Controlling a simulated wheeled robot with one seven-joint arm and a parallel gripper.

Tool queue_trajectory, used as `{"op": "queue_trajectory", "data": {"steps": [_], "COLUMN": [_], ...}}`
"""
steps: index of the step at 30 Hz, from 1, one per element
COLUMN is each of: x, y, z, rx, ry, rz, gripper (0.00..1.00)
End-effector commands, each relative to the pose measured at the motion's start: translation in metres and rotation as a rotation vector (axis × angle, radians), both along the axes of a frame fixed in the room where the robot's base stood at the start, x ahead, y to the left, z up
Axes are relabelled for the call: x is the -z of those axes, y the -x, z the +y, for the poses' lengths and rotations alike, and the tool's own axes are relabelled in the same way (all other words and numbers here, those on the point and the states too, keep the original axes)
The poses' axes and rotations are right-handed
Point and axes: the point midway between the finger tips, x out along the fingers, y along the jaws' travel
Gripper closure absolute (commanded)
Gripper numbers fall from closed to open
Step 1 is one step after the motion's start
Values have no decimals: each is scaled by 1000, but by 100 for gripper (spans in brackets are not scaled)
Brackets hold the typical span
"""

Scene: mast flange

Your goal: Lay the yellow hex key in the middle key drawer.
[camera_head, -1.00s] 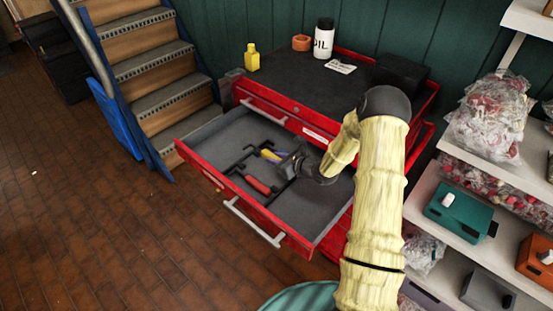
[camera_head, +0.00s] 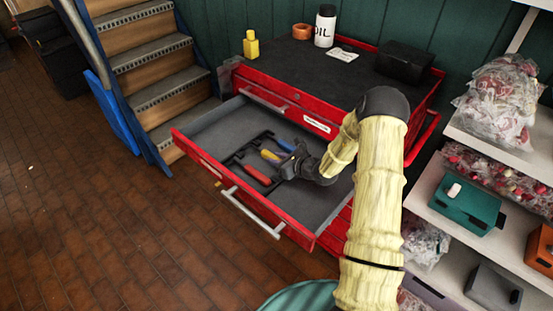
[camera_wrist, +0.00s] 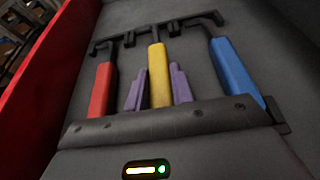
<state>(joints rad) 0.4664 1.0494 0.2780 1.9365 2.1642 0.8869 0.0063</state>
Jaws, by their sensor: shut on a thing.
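The yellow hex key (camera_wrist: 158,75) has a yellow handle and a black bent rod. My gripper (camera_wrist: 158,90) is shut on its handle, with a purple finger on each side. In the head view, my gripper (camera_head: 290,166) and the yellow key (camera_head: 270,155) are inside the open red drawer (camera_head: 215,182), low over its grey floor. I cannot tell whether the key touches the floor. A red hex key (camera_wrist: 103,90) lies on its left and a blue one (camera_wrist: 235,70) on its right in the wrist view. My gripper's body hides the near handle ends.
The red cabinet's dark top (camera_head: 315,85) holds a yellow bottle (camera_head: 251,45), an orange ring (camera_head: 302,32), a white oil bottle (camera_head: 325,26) and a black box (camera_head: 405,60). Shelves (camera_head: 435,215) stand close on the right. The drawer floor's right part is bare.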

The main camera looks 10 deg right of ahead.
Motion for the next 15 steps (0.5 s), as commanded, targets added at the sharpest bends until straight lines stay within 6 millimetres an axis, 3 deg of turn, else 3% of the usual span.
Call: {"op": "queue_trajectory", "data": {"steps": [14,15], "x": [7,7], "y": [0,0], "z": [0,0], "rx": [0,0], "ry": [-1,-1], "rz": [-1,-1], "gripper": [100,73]}}
